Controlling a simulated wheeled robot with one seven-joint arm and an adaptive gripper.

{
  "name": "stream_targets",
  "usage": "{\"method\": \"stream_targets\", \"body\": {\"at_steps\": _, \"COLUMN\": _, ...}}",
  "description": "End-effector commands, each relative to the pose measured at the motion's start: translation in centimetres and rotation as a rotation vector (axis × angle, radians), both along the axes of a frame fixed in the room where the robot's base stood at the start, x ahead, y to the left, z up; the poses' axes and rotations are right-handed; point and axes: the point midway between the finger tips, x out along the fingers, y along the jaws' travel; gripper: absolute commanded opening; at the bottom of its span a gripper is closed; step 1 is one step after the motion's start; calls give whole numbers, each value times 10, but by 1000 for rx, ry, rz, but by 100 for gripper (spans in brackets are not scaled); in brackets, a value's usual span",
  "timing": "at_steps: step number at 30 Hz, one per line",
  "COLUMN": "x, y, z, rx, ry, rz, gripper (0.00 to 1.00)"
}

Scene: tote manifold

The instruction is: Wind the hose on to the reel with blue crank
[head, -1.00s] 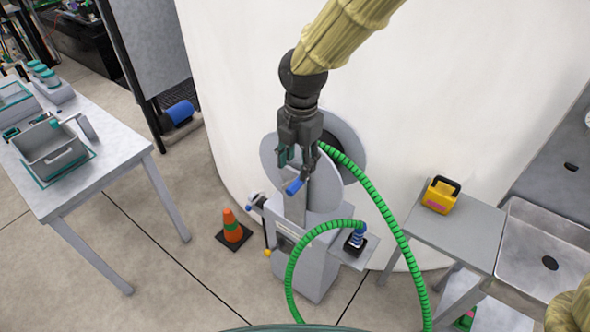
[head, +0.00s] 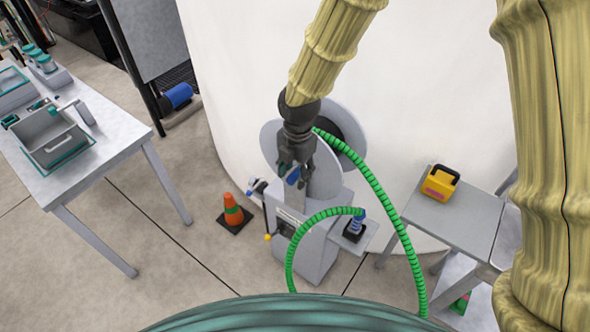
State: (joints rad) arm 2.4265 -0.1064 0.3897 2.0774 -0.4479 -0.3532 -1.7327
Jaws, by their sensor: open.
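The hose reel stands in front of the white wall, its grey disc (head: 271,150) facing me above a grey stand (head: 317,243). The blue crank handle (head: 293,176) sits in front of the disc, partly hidden by my gripper (head: 294,171). My gripper is open and points down with its fingers at the handle; I cannot tell whether they touch it. The green ribbed hose (head: 383,199) runs from the reel down to the right and out of view. A green hose length also loops up to a blue fitting (head: 356,221) on the stand's side shelf.
A grey table (head: 110,165) with a grey bin (head: 55,143) stands at left. An orange cone (head: 232,209) is on the floor left of the reel. A yellow box (head: 439,184) sits on a side table (head: 467,222) at right. My sleeved arm covers the right edge.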

Motion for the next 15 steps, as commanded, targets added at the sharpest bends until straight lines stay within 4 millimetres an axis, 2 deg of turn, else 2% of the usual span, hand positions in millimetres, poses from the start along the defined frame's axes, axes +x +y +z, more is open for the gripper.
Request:
{"method": "stream_targets", "body": {"at_steps": 11, "x": 0, "y": 0, "z": -5, "rx": 1, "ry": -1, "rz": 0, "gripper": 44}}
{"method": "stream_targets", "body": {"at_steps": 15, "x": 0, "y": 0, "z": -5, "rx": 0, "ry": 0, "rz": -1, "gripper": 20}}
